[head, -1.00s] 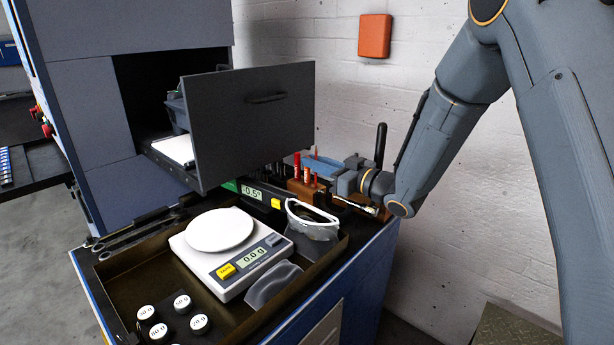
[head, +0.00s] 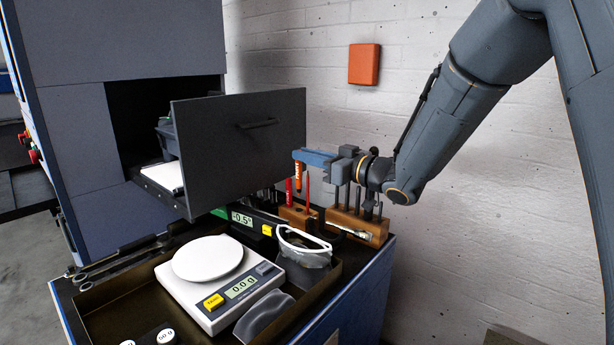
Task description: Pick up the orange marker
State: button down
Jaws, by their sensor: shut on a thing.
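My gripper (head: 300,157) is shut on the orange marker (head: 298,173), to the right of the open drawer front. The marker hangs upright below the blue fingertips, above a wooden holder block (head: 299,217). Its upper end is hidden by the fingers. A red marker (head: 289,191) stands in the block below and to the left of it. A thin red tool (head: 307,190) stands just to the right.
The dark drawer front (head: 243,143) is close on the left. A second wooden block (head: 357,226) holds several dark-handled tools under my wrist. Safety glasses (head: 303,246) and a scale (head: 219,282) are nearer. The wall is behind.

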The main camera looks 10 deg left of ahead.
notch_tip(320, 180, up, 9)
jog(key=b, duration=0.1)
jog(key=shift+r, duration=0.15)
dwell(0.6)
